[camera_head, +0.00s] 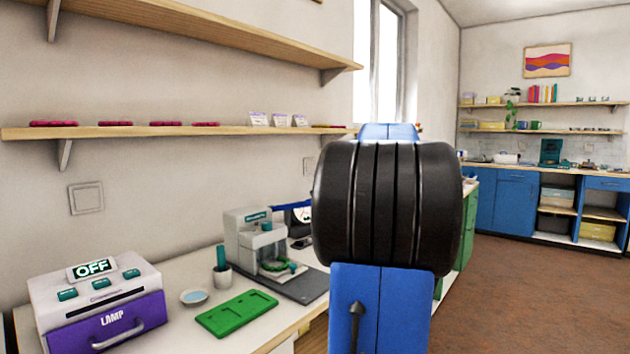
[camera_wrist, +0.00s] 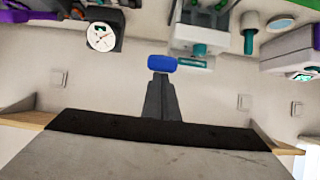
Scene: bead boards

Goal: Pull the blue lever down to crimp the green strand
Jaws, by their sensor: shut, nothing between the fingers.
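The crimping machine (camera_head: 243,233), a white and grey press with teal parts, stands on a dark base on the counter. A green strand (camera_head: 276,267) lies in a ring on its small platform. The blue lever (camera_head: 290,206) sticks out to the machine's right, partly hidden by my arm. In the wrist view, which looks upside down, the blue lever end (camera_wrist: 162,63) shows right at the tips of my gripper (camera_wrist: 160,76). My gripper is shut with nothing held. I cannot tell whether it touches the lever. My gripper is hidden behind my arm in the head view.
A green board (camera_head: 237,312), a small dish (camera_head: 194,296), a white cup (camera_head: 221,276) and a purple-fronted lamp box (camera_head: 105,305) reading OFF stand left of the machine. A round dial (camera_wrist: 102,37) is beside the lever in the wrist view. A wall shelf (camera_head: 200,131) runs above.

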